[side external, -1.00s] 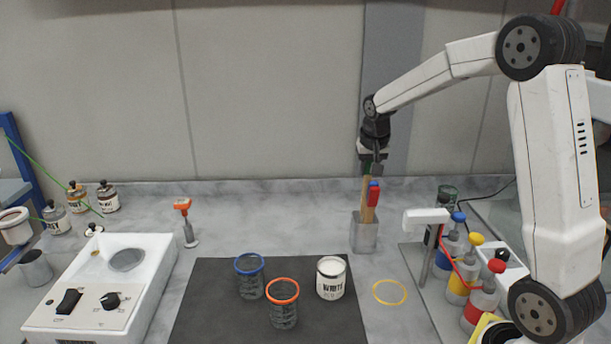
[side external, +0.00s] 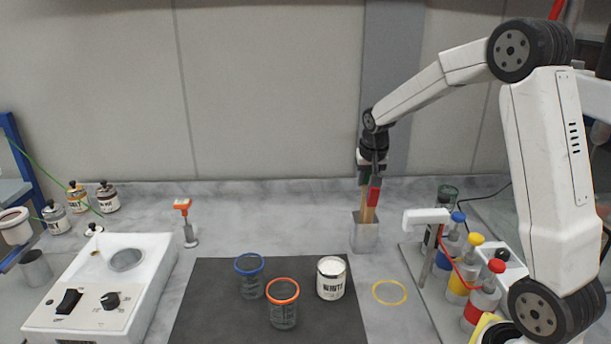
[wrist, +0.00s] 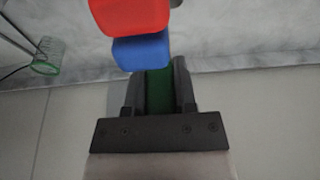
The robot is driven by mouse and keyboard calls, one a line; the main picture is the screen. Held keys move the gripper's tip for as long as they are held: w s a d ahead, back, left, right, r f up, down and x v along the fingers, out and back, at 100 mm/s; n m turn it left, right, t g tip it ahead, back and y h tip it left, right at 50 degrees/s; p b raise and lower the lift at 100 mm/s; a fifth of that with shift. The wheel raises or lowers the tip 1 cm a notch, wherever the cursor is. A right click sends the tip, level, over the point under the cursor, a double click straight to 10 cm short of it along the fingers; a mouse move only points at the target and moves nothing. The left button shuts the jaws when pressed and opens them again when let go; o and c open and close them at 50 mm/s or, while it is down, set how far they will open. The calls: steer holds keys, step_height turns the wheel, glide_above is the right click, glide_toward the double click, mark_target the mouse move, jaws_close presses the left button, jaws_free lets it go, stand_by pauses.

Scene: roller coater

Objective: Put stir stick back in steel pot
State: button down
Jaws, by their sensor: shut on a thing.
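The steel pot (side external: 364,238) is a small square metal holder standing upright on the grey bench, right of the dark mat. My gripper (side external: 371,178) points down right above it and is shut on the green end of a wooden stir stick (side external: 366,205). The green end (wrist: 158,92) shows between the fingers in the wrist view. The stick's lower part is hidden by the pot's wall, so its depth cannot be told. A red-ended stick (side external: 374,196) stands close beside it in the pot. The wrist view also shows a blue end (wrist: 141,52) beside the red one (wrist: 130,15).
On the dark mat (side external: 215,315) stand a blue-rimmed cup (side external: 250,285), an orange-rimmed cup (side external: 283,313) and a white can (side external: 331,285). A yellow ring (side external: 390,292) lies in front of the pot. Coloured bottles (side external: 458,285) stand on the right.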

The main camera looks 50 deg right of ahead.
steer(key=shift+f, duration=0.2)
steer(key=shift+c, duration=1.7)
jaws_free()
steer(key=shift+r, duration=0.1)
steer(key=shift+v, duration=3.8)
